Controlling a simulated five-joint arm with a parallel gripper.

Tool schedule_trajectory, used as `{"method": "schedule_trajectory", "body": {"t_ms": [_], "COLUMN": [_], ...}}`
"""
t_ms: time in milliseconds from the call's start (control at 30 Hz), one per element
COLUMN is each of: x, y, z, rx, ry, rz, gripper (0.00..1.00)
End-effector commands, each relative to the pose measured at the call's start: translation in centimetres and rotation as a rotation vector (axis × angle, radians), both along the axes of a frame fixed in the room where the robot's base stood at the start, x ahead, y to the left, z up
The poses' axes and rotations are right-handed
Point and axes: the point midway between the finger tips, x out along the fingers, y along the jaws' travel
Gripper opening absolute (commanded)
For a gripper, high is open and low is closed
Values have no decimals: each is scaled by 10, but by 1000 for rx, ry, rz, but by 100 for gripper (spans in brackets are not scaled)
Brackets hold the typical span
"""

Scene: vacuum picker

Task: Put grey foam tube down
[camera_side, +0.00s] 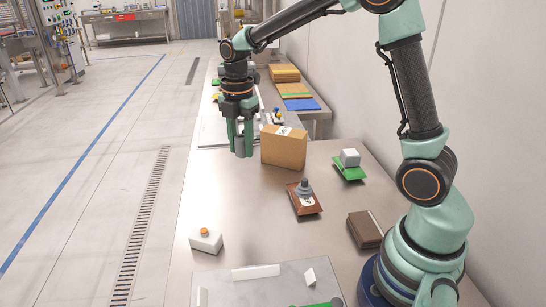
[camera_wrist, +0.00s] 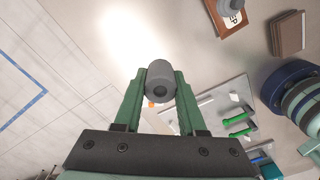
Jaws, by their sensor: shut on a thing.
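The grey foam tube (camera_wrist: 160,82) is held end-on between the two green fingers of my gripper (camera_wrist: 158,92) in the wrist view. In the side view my gripper (camera_side: 240,142) points down at the far left part of the steel table (camera_side: 240,190). The grey tube (camera_side: 240,147) shows between the fingertips there. The tube appears to be above the table surface; the exact gap below it is hard to tell.
A cardboard box (camera_side: 284,149) stands just right of my gripper. A grey tray (camera_side: 240,287) lies in front.

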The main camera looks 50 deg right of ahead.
Motion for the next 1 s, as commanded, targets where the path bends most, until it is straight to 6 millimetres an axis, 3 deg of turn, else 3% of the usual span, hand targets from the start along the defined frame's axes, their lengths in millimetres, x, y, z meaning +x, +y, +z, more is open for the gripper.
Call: {"method": "schedule_trajectory", "body": {"t_ms": [133, 367, 1000], "x": [1, -6, -66], "y": [0, 2, 17], "z": [21, 31, 21], "rx": [-1, 0, 0], "ry": [-3, -1, 0], "rz": [0, -99, -1197], "gripper": [0, 0, 0]}}
